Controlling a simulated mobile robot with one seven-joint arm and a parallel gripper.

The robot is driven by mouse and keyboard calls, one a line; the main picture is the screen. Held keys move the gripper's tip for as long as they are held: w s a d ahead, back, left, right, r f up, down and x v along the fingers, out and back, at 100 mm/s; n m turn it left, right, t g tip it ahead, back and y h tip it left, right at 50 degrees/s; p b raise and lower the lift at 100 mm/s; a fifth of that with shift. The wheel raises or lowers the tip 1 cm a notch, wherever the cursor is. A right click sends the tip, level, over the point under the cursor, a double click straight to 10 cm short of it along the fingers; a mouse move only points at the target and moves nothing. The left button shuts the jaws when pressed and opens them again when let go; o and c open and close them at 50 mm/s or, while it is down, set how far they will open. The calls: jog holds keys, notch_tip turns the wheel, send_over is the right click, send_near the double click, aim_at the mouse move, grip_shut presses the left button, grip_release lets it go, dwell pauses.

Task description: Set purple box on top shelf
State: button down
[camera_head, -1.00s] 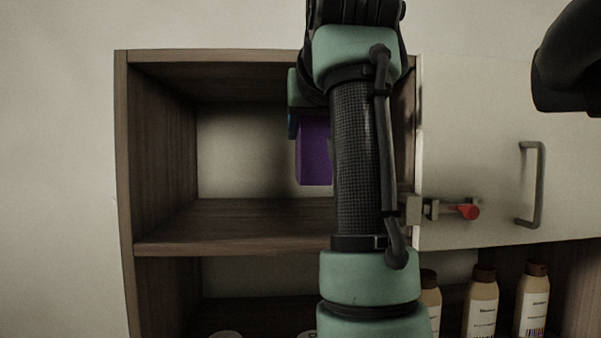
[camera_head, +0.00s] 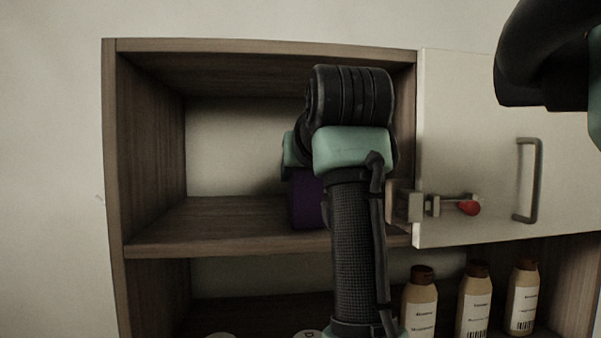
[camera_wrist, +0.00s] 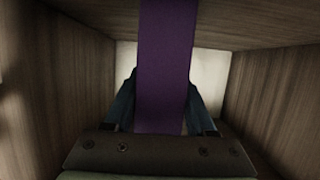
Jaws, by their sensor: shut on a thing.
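The purple box (camera_head: 307,200) is inside the open upper compartment of the wooden cabinet, partly hidden behind my arm in the head view. It looks very low over the top shelf (camera_head: 215,222); whether it touches the board I cannot tell. In the wrist view the purple box (camera_wrist: 163,65) stands between the two fingers of my gripper (camera_wrist: 162,105), which is shut on it. The fingertips are hidden by my arm in the head view.
A white cabinet door (camera_head: 470,120) with a grey handle (camera_head: 528,180) and a red-tipped latch (camera_head: 468,207) is right of the opening. Several bottles (camera_head: 475,300) stand on the lower shelf. The left part of the top shelf is clear.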

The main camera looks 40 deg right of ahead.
jog(key=shift+s, duration=0.15)
jog(key=shift+c, duration=1.9)
grip_release()
jog(key=shift+s+d, duration=0.1)
jog(key=shift+s, duration=0.05)
jog(key=shift+o, duration=0.8)
jog(key=shift+w, duration=0.2)
